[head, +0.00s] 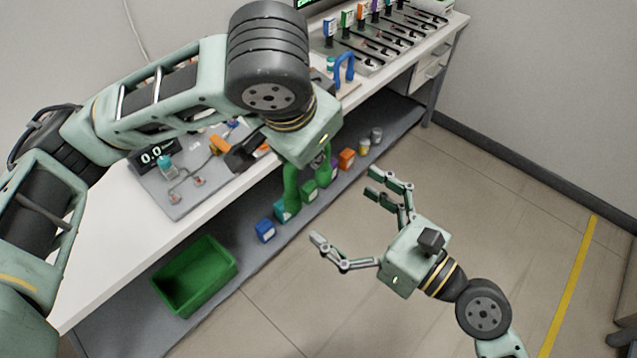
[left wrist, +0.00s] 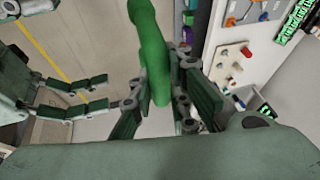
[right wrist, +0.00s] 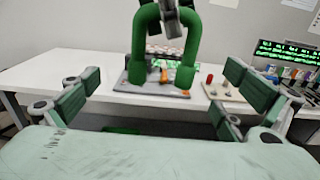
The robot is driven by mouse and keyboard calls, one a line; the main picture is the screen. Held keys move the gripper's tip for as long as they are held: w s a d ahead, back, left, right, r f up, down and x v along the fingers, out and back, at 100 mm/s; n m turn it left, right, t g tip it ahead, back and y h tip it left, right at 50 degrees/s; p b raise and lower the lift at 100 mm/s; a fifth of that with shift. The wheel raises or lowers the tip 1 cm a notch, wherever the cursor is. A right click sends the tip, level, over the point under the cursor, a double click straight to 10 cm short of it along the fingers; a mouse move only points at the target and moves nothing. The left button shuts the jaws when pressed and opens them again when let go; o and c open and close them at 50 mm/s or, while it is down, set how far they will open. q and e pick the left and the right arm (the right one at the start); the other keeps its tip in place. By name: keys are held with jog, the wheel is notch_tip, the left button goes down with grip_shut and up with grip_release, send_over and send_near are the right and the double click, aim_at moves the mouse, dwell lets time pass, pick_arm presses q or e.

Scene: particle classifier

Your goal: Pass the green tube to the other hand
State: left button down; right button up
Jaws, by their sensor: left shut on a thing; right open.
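The green tube is a thick inverted U. In the head view the green tube (head: 291,190) hangs below my left gripper (head: 308,165), partly hidden by it. In the left wrist view the tube (left wrist: 153,55) stands between the closed fingers of my left gripper (left wrist: 160,88). In the right wrist view the tube (right wrist: 187,76) is ahead, its top bend held from above and both legs pointing down. My right gripper (head: 345,212) is open and empty, to the lower right of the tube in the head view. Its spread fingers (right wrist: 165,88) face the tube without touching it.
A white bench (head: 115,235) runs behind, with a grey tray (head: 180,205) and a blue U-shaped tube (head: 345,66) on it. A green bin (head: 195,275) and several small coloured boxes, including a blue one (head: 264,230), sit on the lower shelf. The floor around my right gripper is clear.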

jog(key=x, duration=0.9)
jog(key=shift+w, duration=0.15)
jog(key=shift+a, duration=0.1)
jog(key=shift+a, duration=0.1)
jog(key=c, duration=1.1)
pick_arm(q)
jog(key=c, duration=1.6)
grip_release()
